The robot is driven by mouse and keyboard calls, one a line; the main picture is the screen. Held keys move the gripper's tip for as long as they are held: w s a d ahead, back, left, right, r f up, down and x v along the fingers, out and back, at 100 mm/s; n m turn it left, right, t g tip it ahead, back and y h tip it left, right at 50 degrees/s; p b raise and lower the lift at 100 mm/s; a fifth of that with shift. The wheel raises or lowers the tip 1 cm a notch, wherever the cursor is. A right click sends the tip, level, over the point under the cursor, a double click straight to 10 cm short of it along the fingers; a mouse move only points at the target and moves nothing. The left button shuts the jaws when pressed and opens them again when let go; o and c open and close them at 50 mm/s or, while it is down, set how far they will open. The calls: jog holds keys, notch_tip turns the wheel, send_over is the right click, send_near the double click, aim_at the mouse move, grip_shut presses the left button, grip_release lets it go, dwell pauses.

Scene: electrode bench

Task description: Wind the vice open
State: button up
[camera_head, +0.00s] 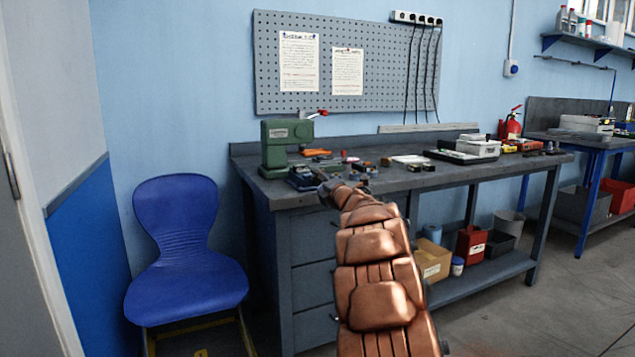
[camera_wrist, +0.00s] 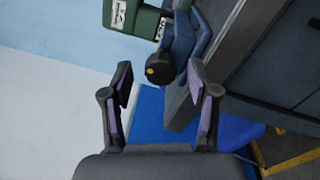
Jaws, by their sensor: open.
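The blue vice (camera_head: 303,178) sits at the front left corner of the bench, partly hidden behind my gripper in the head view. In the wrist view its blue body (camera_wrist: 183,42) shows at the upper middle, with a dark round end (camera_wrist: 158,72) bearing a yellow dot facing the camera. My gripper (camera_wrist: 159,84) is open and empty. Its two fingers stand apart on either side of the dark round end in the picture; I cannot tell how far in front of it they are, and I see no contact. In the head view my gripper (camera_head: 328,188) is at the bench's front edge.
A green press (camera_head: 275,152) with a red-tipped lever stands behind the vice; it also shows in the wrist view (camera_wrist: 128,17). Small tools crowd the grey bench (camera_head: 400,180). A blue chair (camera_head: 187,270) stands left of the bench, with open floor to the right.

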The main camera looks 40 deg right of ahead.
jog(key=v, duration=0.9)
jog(key=shift+f, duration=0.15)
jog(key=shift+s, duration=0.15)
dwell(0.3)
jog(key=s+a+r+m+g+h+p, duration=0.1)
jog(key=s+a+r+m+g+p, duration=0.25)
jog(key=a+m+p, duration=0.3)
jog(key=s+a+r+m+g+h+p, duration=0.2)
jog(key=a+r+m+g+p, duration=0.2)
jog(key=a+m+p, duration=0.3)
jog(key=s+a+f+m+g+y+p, duration=0.1)
jog(key=s+a+m+g+y+p, duration=0.15)
jog(key=s+a+p, duration=0.65)
jog(key=s+a+f+m+g+y+p, duration=0.15)
jog(key=s+a+g+y+p, duration=0.35)
jog(key=a, duration=0.7)
jog(key=s+a+r+g+p, duration=0.1)
jog(key=s+a+g+p, duration=0.1)
jog(key=s+a, duration=0.5)
jog(key=s+a+r+g+y+p, duration=0.1)
jog(key=s+a+g+p, duration=0.1)
jog(key=s+a, duration=0.5)
jog(key=s+m, duration=0.1)
jog(key=s, duration=0.4)
jog(key=shift+r+g, duration=0.3)
